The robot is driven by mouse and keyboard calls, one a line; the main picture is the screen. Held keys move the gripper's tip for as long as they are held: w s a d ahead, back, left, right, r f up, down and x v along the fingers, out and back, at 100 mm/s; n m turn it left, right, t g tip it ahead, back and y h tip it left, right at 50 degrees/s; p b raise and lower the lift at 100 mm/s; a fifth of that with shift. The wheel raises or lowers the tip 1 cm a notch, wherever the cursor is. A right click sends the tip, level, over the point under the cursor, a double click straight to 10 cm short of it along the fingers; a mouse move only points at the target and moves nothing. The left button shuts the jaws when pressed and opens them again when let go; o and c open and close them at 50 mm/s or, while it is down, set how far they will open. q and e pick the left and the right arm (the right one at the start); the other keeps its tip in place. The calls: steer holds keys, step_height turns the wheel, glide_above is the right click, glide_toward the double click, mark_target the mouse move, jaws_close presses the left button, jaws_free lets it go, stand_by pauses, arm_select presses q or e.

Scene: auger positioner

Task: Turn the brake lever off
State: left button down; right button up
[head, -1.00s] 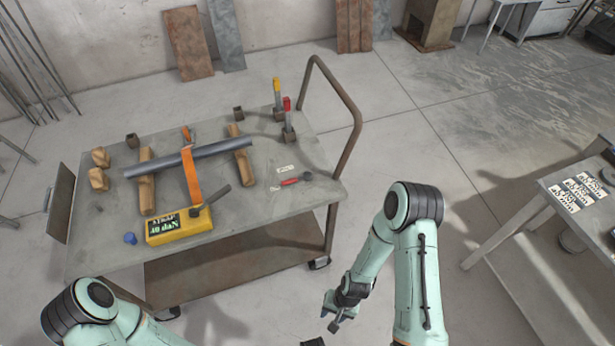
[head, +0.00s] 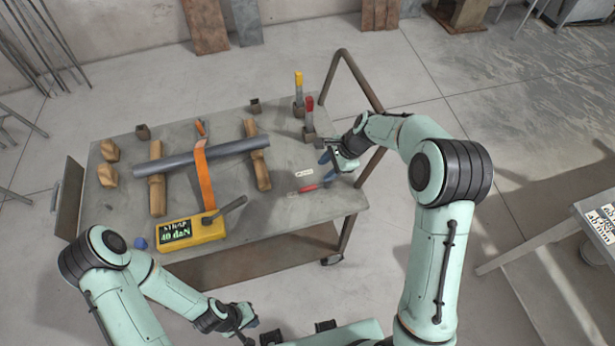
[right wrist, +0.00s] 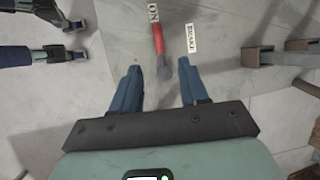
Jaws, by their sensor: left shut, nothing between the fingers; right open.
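The brake lever (head: 307,189) is a small red-handled lever lying low on the cart top near its right end. In the right wrist view its red handle (right wrist: 157,38) points up toward the "ON" label (right wrist: 153,12), and its grey end reaches toward the space between my fingertips. The "BRAKE" label (right wrist: 191,38) is just right of it. My right gripper (head: 327,170) is open and empty, with its blue fingers beside the lever's grey end; I cannot tell if they touch it. My left gripper (head: 250,322) is shut and empty, in front of the cart.
A grey pipe (head: 225,152) rests on wooden blocks on the cart (head: 225,218), with an orange strap (head: 205,180) over it. A yellow strap gauge box (head: 190,232) sits in front. Red-handled (head: 309,112) and yellow-handled (head: 298,88) upright tools stand behind the lever near the cart handle (head: 358,78).

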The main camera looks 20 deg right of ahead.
mark_target(308, 188)
steer(key=x, duration=1.2)
steer(key=shift+s+f, duration=0.1)
steer(key=shift+f, duration=0.15)
jaws_close()
